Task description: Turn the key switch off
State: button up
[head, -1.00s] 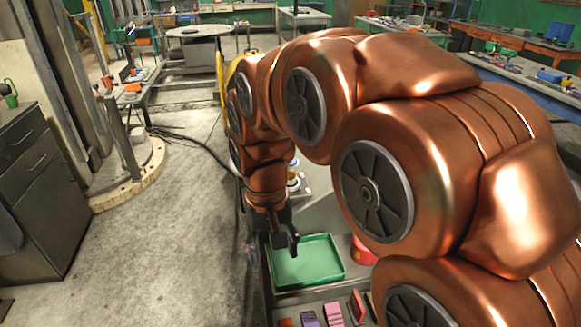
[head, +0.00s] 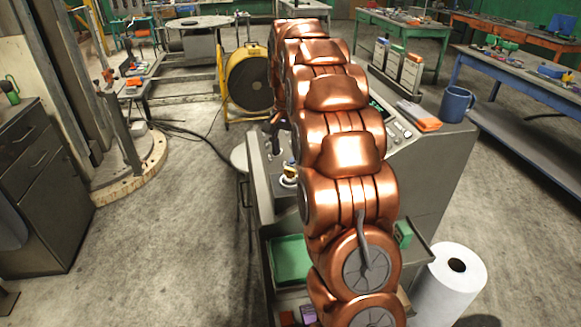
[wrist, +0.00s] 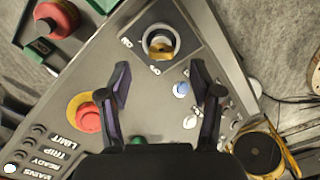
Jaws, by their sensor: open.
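The key switch (wrist: 160,42) is at the top middle of the wrist view: a pale round collar with a brass-coloured key part in it, on a dark plate. White lettering stands beside it, partly too small to read. My gripper (wrist: 161,80) is open and empty over the panel. Its two dark fingers show below the switch in the picture, one to each side, with a visible gap between them and the switch. The grey control panel (wrist: 118,65) carries the switch.
On the panel are a red button on a yellow ring (wrist: 88,115), pale buttons (wrist: 181,90) and a green button (wrist: 138,141). Another red button (wrist: 57,17) is at upper left. A green tray (head: 290,260), paper roll (head: 450,285) and blue mug (head: 457,103) are near my arm.

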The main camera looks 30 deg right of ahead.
aim_at(290, 169)
jog(key=shift+w+d, duration=0.35)
jog(key=shift+d, duration=0.2)
jog(key=shift+w+d+f+m, duration=0.15)
jog(key=shift+d+f+m, duration=0.1)
jog(key=shift+m, duration=0.05)
jog(key=shift+f+p, duration=1.3)
jog(key=shift+f, duration=2.45)
jog(key=c, duration=1.1)
